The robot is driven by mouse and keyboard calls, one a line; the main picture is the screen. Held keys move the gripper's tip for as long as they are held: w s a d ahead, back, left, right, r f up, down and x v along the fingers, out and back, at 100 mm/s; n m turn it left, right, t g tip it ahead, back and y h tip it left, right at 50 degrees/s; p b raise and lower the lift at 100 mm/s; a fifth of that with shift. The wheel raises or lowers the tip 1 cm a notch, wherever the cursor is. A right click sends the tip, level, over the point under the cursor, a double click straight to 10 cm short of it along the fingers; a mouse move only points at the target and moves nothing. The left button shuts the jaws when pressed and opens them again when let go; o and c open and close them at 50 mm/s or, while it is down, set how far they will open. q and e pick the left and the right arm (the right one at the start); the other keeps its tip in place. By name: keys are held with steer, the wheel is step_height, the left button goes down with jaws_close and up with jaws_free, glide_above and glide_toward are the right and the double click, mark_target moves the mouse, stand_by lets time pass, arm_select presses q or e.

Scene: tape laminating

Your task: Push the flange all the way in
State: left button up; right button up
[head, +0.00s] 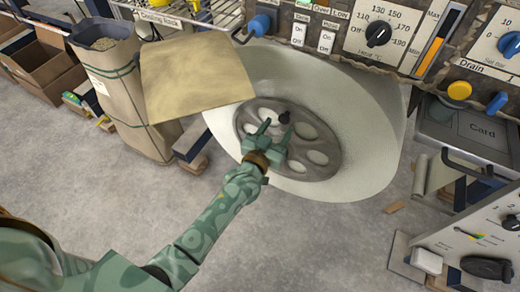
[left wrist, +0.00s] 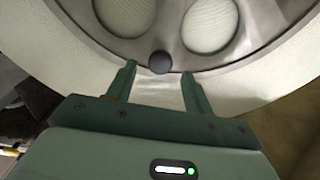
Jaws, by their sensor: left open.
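The flange (head: 330,142) is a grey disc with several round holes, set against the end of a big white roll (head: 370,130). In the left wrist view the flange (left wrist: 167,22) fills the top, with white showing through its holes. A small dark round knob (left wrist: 160,62) sits at the flange's rim there. My left gripper (head: 274,128) is in front of the flange in the head view. In the left wrist view its open fingers (left wrist: 158,80) are on either side of and just below the knob, with nothing held. How deep the flange sits cannot be told. My right gripper is out of view.
A control panel (head: 400,35) with dials and switches runs above the roll. A tan sheet (head: 195,80) hangs left of it, with a paper sack (head: 112,90) beyond. A machine with a card tray (head: 480,130) stands right. Grey floor (head: 330,240) is open below.

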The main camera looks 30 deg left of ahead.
arm_select(q)
steer(key=s+p, duration=0.4)
steer(key=s, duration=0.8)
steer(key=shift+a, duration=0.2)
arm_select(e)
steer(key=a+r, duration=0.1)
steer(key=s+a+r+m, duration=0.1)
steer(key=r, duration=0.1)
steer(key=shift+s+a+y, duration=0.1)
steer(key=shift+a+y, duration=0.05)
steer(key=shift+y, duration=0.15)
arm_select(q)
steer(key=shift+s, duration=0.2)
